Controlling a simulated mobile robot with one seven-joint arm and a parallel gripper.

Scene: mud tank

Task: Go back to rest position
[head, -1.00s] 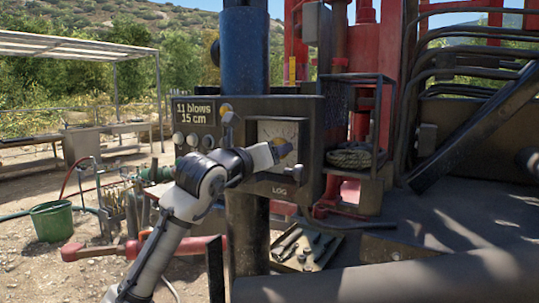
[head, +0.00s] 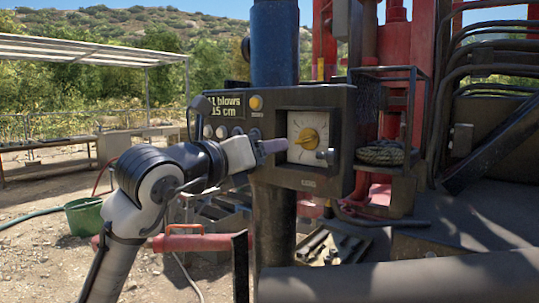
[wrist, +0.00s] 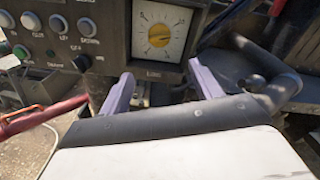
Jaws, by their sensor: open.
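My gripper (wrist: 160,90) is open and empty in the wrist view, its two pale purple fingers apart below a control panel. In the head view my gripper (head: 276,146) is at the left of the dial, pointing at the panel. The dark control panel (head: 345,110) carries a white square dial with a yellow knob (head: 308,138), and the dial also shows in the wrist view (wrist: 178,22). A small display reads "11 blows 15 cm" and is partly covered by my arm.
A red drill rig with black hoses (head: 495,40) fills the right. A dark deck (head: 470,225) lies below it. A green bucket (head: 84,217) stands on the ground at left. A tray of tools (head: 330,246) sits under the panel.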

